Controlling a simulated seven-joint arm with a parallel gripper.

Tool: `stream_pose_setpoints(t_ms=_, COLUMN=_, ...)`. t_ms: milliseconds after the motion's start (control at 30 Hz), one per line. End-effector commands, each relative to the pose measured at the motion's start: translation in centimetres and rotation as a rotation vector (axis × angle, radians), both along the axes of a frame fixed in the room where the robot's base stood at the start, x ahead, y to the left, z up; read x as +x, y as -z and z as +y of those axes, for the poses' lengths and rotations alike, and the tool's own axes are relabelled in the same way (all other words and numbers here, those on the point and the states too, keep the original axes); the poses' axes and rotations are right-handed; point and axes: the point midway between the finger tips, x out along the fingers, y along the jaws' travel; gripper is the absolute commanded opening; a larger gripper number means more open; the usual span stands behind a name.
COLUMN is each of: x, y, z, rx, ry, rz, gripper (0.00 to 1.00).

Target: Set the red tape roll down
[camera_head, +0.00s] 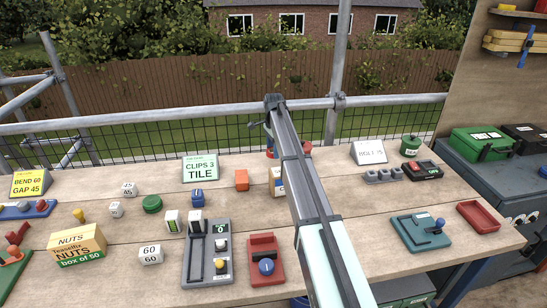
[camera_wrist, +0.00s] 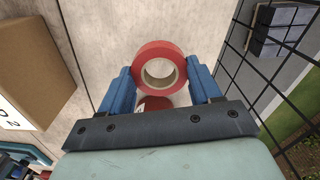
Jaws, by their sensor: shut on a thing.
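In the wrist view, the red tape roll (camera_wrist: 158,47) sits between the two blue fingers of my gripper (camera_wrist: 160,73). The fingers are shut on its sides, and its open core faces the camera. The pale worktop shows behind the roll; any gap between them cannot be told. In the head view my arm hides most of the gripper. Red patches (camera_head: 270,153) show beside the arm near the worktop's back edge; I cannot tell whether they are the roll.
A second red-and-white thing (camera_wrist: 152,104) shows just below the roll. A cardboard box (camera_wrist: 35,60) stands left of my gripper, and black mesh (camera_wrist: 243,50) runs along the right. The worktop (camera_head: 340,185) has blocks, signs and devices. An orange block (camera_head: 241,180) stands left of my arm.

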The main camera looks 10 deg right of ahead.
Motion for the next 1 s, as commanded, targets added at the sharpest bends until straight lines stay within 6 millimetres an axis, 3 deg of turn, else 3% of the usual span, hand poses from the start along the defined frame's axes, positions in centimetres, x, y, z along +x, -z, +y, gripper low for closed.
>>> stream_pose_setpoints(t_ms=400, x=0.0, y=3.9, z=0.0, rx=0.000, ry=0.000, rz=0.000, gripper=0.34)
stream_pose_setpoints(t_ms=800, x=0.0, y=4.3, z=0.0, rx=0.000, ry=0.000, rz=-0.001, gripper=0.34)
stream_pose_setpoints(t_ms=833, x=0.0, y=4.3, z=0.0, rx=0.000, ry=0.000, rz=-0.001, gripper=0.64)
stream_pose_setpoints(t_ms=1000, x=0.0, y=4.3, z=0.0, rx=0.000, ry=0.000, rz=-0.001, gripper=0.80)
